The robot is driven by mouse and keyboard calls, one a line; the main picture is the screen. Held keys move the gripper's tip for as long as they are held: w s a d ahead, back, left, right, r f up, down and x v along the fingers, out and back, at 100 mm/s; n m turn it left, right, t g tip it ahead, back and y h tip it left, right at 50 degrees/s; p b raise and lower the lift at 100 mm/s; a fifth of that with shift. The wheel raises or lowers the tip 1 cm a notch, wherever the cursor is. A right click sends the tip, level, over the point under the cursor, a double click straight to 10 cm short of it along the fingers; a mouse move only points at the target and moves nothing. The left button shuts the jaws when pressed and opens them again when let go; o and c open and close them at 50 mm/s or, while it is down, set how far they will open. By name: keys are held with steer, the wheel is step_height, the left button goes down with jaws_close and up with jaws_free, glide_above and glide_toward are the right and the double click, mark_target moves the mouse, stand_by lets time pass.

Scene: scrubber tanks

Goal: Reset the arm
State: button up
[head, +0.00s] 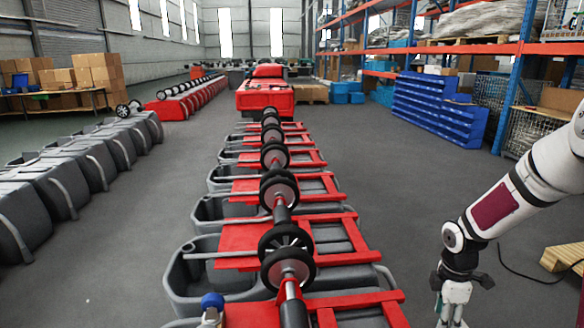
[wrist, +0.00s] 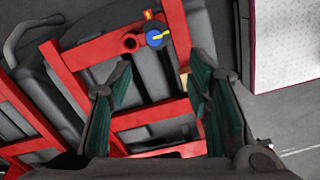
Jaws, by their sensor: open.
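My arm (head: 515,192) comes in from the right edge of the head view and bends down at the wrist. My gripper (head: 452,310) hangs at the lower right, to the right of the nearest tank, and is cut off by the bottom edge. In the wrist view my gripper (wrist: 160,82) is open, its two dark green-padded fingers apart with nothing held between them. Beyond the fingers lies a red frame (wrist: 150,118) over grey tank parts. A blue round cap with yellow marks (wrist: 154,39) shows just past the fingertips.
A row of grey scrubber tanks (head: 182,278) with red frames and black wheels (head: 285,240) runs down the middle. More grey tanks (head: 45,195) stand left. Blue bins (head: 437,112) and a shelf (head: 520,75) are right. A pallet (head: 563,256) lies right. Floor between is clear.

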steer(key=s+a+r+m+h, duration=0.1)
steer(key=s+a+r+m, duration=0.35)
steer(key=r, duration=0.55)
steer(key=s+a+r+m+h, duration=0.1)
steer(key=s+a+r+m, duration=0.3)
steer(key=r, duration=0.7)
steer(key=s+a+r+m+t+y, duration=0.1)
steer(key=s+a+r+m, duration=0.25)
steer(key=s+a, duration=0.45)
steer(key=s+a+r+m+t+y, duration=0.1)
steer(key=s+a+r+m+y, duration=0.25)
steer(key=s, duration=0.85)
step_height(320, 180, up, 13)
steer(key=t+h+p, duration=0.2)
steer(key=p, duration=1)
steer(key=shift+a+n, duration=0.25)
steer(key=shift+n, duration=0.2)
